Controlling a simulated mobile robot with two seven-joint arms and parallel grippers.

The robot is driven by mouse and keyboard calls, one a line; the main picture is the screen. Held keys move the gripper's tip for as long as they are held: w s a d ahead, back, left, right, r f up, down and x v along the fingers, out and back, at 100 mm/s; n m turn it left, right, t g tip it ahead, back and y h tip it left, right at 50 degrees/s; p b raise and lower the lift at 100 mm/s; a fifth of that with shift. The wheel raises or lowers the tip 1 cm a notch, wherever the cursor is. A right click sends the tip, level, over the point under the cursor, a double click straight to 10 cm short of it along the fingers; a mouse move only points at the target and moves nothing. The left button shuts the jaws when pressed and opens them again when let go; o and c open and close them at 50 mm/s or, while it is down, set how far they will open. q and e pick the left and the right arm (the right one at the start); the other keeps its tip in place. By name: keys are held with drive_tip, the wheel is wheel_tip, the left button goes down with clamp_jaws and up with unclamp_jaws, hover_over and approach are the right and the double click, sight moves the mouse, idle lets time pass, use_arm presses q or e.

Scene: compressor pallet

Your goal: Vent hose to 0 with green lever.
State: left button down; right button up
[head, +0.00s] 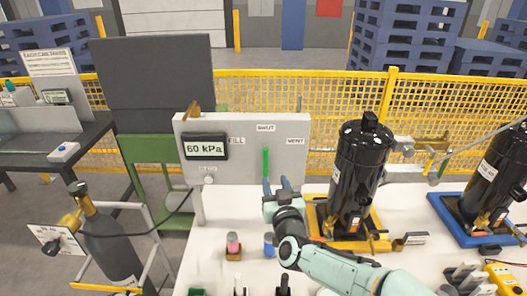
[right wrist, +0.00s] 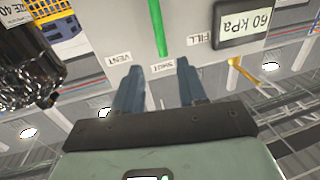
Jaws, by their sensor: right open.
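The green lever (head: 266,163) stands upright on the front of a pale panel (head: 221,172), pointing at the SHUT label (head: 265,128). FILL (head: 236,140) is on its left and VENT (head: 296,141) on its right. The gauge display (head: 205,147) reads 60 kPa. My right gripper (head: 278,184) is open and empty, just below and in front of the lever. In the upside-down right wrist view, the lever (right wrist: 159,28) lies beyond the open fingertips (right wrist: 157,67), apart from them. My left gripper is not in view.
A black compressor (head: 355,175) on a yellow base stands right of my right gripper; another (head: 495,180) sits on a blue base. A gas cylinder (head: 112,245) with a dark hose stands at left. Small items are on the white table (head: 215,240). A yellow mesh fence (head: 255,95) is behind.

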sight(266, 160)
drive_tip(key=w+p, duration=0.1)
drive_tip(key=w, duration=0.2)
drive_tip(key=w+a+p, duration=0.1)
drive_tip(key=w, duration=0.3)
drive_tip(key=w+a+p, duration=0.1)
drive_tip(key=w+p, duration=0.1)
drive_tip(key=w, duration=0.2)
drive_tip(key=shift+w+a, duration=0.2)
drive_tip(key=shift+w+a+f+p, duration=0.1)
drive_tip(key=shift+w+p, duration=0.2)
drive_tip(key=shift+w, duration=0.4)
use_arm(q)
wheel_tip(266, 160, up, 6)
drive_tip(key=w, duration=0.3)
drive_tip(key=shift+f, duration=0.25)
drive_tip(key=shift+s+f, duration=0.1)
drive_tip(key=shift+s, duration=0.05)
use_arm(e)
drive_tip(key=shift+s, duration=0.1)
clamp_jaws()
